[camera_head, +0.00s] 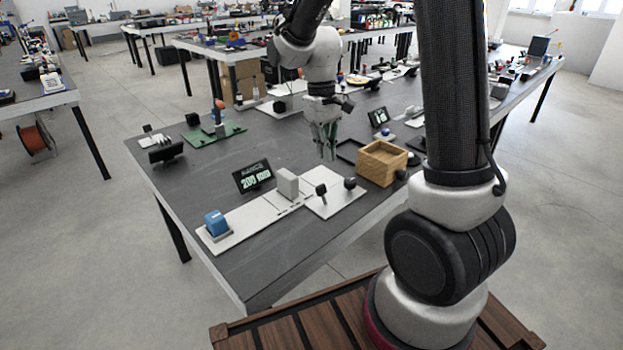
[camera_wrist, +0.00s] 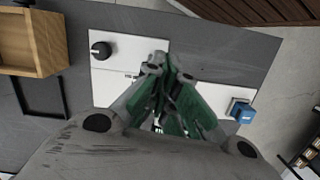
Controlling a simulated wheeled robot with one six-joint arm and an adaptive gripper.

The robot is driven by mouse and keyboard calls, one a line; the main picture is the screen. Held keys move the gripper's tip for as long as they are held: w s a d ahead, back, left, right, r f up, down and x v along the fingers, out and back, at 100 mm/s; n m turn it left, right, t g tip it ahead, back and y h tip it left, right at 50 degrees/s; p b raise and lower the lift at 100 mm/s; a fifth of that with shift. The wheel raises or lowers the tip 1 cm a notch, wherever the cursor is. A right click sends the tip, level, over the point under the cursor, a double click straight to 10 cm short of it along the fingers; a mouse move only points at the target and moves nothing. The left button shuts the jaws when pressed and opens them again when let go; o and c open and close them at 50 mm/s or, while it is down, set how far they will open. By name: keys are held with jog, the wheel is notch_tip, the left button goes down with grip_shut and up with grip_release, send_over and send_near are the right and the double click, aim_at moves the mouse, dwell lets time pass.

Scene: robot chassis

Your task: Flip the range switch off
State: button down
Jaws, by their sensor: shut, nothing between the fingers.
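My gripper (camera_head: 328,152) is shut and empty, hanging above the dark table behind the white plate. In the wrist view the closed green and grey fingers (camera_wrist: 162,66) cover the middle. The white plate (camera_head: 334,204) carries two black knobs, one on the left (camera_head: 321,190) and one on the right (camera_head: 350,183). One black knob (camera_wrist: 101,50) shows in the wrist view, apart from the fingers. I cannot tell which control is the range switch. A dark display (camera_head: 253,176) reads "RANGE" and 200.
A grey block (camera_head: 287,183) and a blue block (camera_head: 215,223) stand on a long white strip (camera_head: 256,216). An open wooden box (camera_head: 381,163) stands to the right. A green board (camera_head: 214,134) lies at the back left. The table's front left is clear.

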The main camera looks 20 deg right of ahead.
send_near(321, 190)
jog(key=w+a+f, duration=0.1)
jog(key=w+a, duration=0.1)
jog(key=w, duration=0.3)
jog(key=w+n, duration=0.1)
jog(key=w, duration=0.1)
jog(key=shift+w+a+r+n+t, duration=0.1)
jog(key=shift+r+n+t, duration=0.2)
jog(key=shift+r+t, duration=0.1)
jog(key=shift+f, duration=0.15)
jog(key=f, duration=0.6)
jog(key=s+f, duration=0.1)
jog(key=f, duration=0.3)
jog(key=shift+d, duration=0.2)
jog(key=shift+s+d+r, duration=0.2)
jog(key=shift+s+r, duration=0.2)
jog(key=shift+s, duration=0.15)
jog(key=shift+s+d+r, duration=0.2)
jog(key=shift+s+r, duration=0.15)
jog(key=shift+s, duration=0.25)
jog(key=shift+s+d+r, duration=0.2)
jog(key=shift+s, duration=0.3)
